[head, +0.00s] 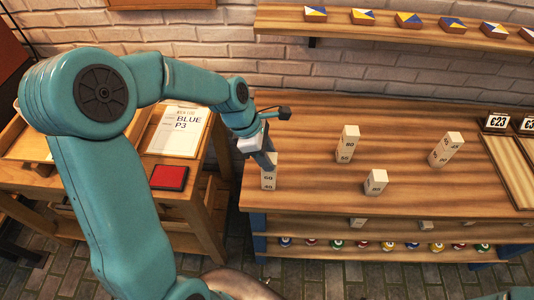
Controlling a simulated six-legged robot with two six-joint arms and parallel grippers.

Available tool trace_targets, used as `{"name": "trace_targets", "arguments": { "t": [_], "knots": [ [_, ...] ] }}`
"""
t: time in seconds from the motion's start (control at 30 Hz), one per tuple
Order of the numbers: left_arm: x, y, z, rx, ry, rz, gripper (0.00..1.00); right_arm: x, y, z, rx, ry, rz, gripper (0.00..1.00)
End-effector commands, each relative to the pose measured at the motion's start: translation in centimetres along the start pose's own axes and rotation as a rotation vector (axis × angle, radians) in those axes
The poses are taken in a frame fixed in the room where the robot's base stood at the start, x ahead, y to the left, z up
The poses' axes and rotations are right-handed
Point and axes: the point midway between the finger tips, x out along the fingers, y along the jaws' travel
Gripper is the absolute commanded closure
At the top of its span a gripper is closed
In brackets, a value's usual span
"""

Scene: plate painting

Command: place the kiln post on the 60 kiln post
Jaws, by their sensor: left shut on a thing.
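My left gripper (268,160) reaches down at the left front corner of the wooden bench. It is shut on a pale kiln post (268,177) that stands upright beneath its fingers. The number 60 shows on the front of this post, with a smaller mark under it. The fingers hide its top, and I cannot tell whether it is one post or two stacked. My right gripper is not in view.
A tall pale block (347,142) marked 80, a short block (375,182) and a leaning tall block (445,150) stand on the bench (310,125). Price signs (496,122) stand at right. A side table with a BLUE P3 card (182,130) and red pad (169,177) is at left.

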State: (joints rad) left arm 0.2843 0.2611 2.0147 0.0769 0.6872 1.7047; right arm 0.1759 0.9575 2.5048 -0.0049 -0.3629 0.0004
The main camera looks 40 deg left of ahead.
Motion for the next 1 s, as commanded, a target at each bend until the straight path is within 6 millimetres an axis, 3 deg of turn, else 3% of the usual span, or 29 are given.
{"name": "trace_targets", "arguments": {
  "t": [0.07, 0.1, 0.17, 0.2, 0.57, 1.0],
  "knots": [
    [0.3, 0.0, -0.1, 0.0, 0.0, -0.001, 0.91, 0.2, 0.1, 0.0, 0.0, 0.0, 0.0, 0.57],
    [0.4, 0.0, -0.1, 0.0, 0.0, -0.001, 0.55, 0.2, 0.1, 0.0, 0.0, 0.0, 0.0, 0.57],
    [0.3, 0.0, -0.1, 0.0, 0.0, -0.001, 0.35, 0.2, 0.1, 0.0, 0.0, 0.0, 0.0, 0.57],
    [0.3, 0.0, -0.1, 0.0, 0.0, -0.001, 0.33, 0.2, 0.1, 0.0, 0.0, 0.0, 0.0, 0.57],
    [-0.5, 0.1, 0.1, 0.001, 0.0, 0.002, 0.33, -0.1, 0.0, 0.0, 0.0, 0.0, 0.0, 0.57],
    [-9.8, 0.1, 0.1, 0.001, 0.0, 0.004, 0.33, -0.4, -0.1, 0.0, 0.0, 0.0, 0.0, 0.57]
  ]
}}
